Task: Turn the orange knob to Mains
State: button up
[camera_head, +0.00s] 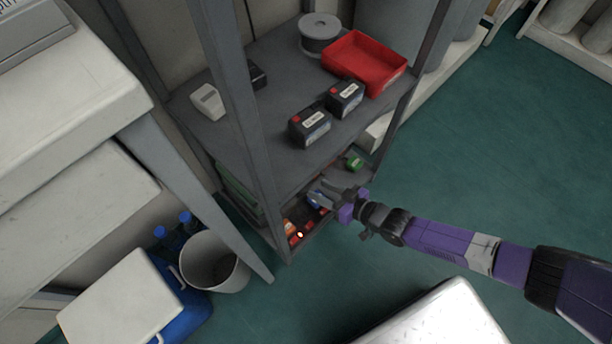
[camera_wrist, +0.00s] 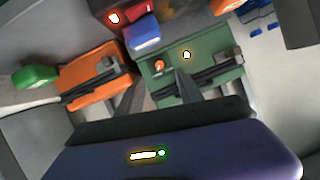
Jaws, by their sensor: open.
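My gripper (camera_head: 326,197) reaches into the lower level of the grey shelf unit. In the wrist view its two grey fingers (camera_wrist: 162,88) stand apart with nothing clearly held between them. A small orange knob-like piece (camera_wrist: 159,64) shows on a green unit (camera_wrist: 215,65) just beyond the fingertips, near a bright light. A larger orange block (camera_wrist: 95,75) lies to its left. In the head view an orange item (camera_head: 290,227) sits left of my gripper on the lower shelf. No Mains label is readable, and the knob's setting cannot be told.
A blue block (camera_wrist: 142,36), a red box (camera_wrist: 122,18) and a green item (camera_wrist: 34,77) crowd around. The upper shelf holds a red tray (camera_head: 362,62) and dark batteries (camera_head: 310,127). A bin (camera_head: 212,262) stands at left. Green floor right of the shelf is open.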

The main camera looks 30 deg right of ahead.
jog(key=b+x, duration=0.2)
jog(key=x, duration=0.3)
jog(key=shift+f, duration=0.25)
jog(key=shift+w+a+f+b, duration=0.15)
jog(key=shift+w+a+b, duration=0.1)
jog(key=shift+w+b, duration=0.35)
jog(key=shift+w, duration=0.1)
grip_shut()
